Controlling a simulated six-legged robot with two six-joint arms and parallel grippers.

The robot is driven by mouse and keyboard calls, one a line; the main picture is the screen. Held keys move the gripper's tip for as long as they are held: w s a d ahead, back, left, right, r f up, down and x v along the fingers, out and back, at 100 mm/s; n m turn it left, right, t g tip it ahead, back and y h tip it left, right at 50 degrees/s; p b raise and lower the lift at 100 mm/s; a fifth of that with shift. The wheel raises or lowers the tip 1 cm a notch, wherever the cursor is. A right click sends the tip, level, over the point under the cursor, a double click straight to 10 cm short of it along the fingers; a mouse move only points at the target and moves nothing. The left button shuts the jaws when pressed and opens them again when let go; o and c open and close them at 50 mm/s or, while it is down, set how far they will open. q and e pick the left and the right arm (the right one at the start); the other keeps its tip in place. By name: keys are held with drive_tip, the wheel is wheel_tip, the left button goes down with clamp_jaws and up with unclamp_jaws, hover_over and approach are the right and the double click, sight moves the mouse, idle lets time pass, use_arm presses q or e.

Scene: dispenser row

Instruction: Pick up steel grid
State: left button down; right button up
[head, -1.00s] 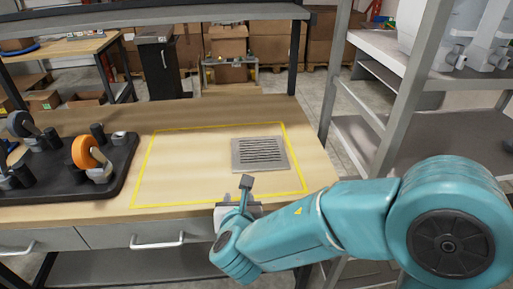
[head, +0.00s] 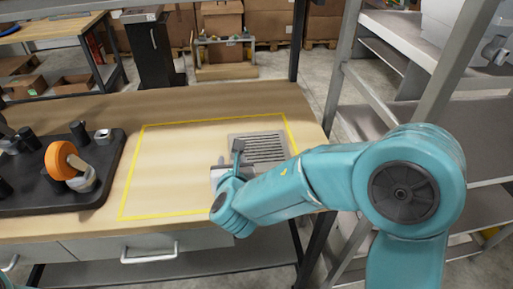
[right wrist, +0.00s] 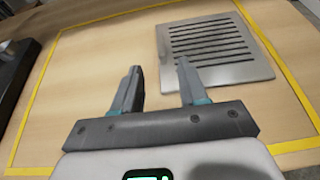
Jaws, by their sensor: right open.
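The steel grid (head: 262,147) is a flat square plate with dark slots. It lies on the wooden table inside the yellow outline, toward its right side. It also shows in the right wrist view (right wrist: 243,70), at the upper right. My right gripper (head: 237,158) is at the grid's left side in the head view and hides a little of it. In the right wrist view my right gripper (right wrist: 158,80) is open with nothing between its fingers. The right finger is close to the grid's lower left corner. My left gripper is not in view.
A black tray (head: 95,190) with an orange wheel (head: 62,160) and dark pegs stands left of the yellow outline (head: 133,170). A metal shelf rack (head: 425,80) stands to the right of the table. The outlined area left of the grid is clear.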

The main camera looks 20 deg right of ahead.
sight(233, 155)
drive_tip(key=x, duration=0.4)
drive_tip(key=shift+w+d+f, duration=0.1)
drive_tip(key=shift+d+f, duration=0.05)
drive_tip(key=shift+f, duration=0.05)
drive_tip(key=shift+w, duration=0.3)
drive_tip(key=p+x, duration=0.1)
drive_tip(key=x, duration=0.4)
drive_tip(key=shift+s+f+p, duration=0.1)
drive_tip(key=shift+f+p, duration=0.1)
drive_tip(key=shift+p, duration=0.2)
drive_tip(key=shift+w+f, duration=0.2)
drive_tip(key=shift+w, duration=0.2)
drive_tip(key=shift+c, duration=0.3)
clamp_jaws()
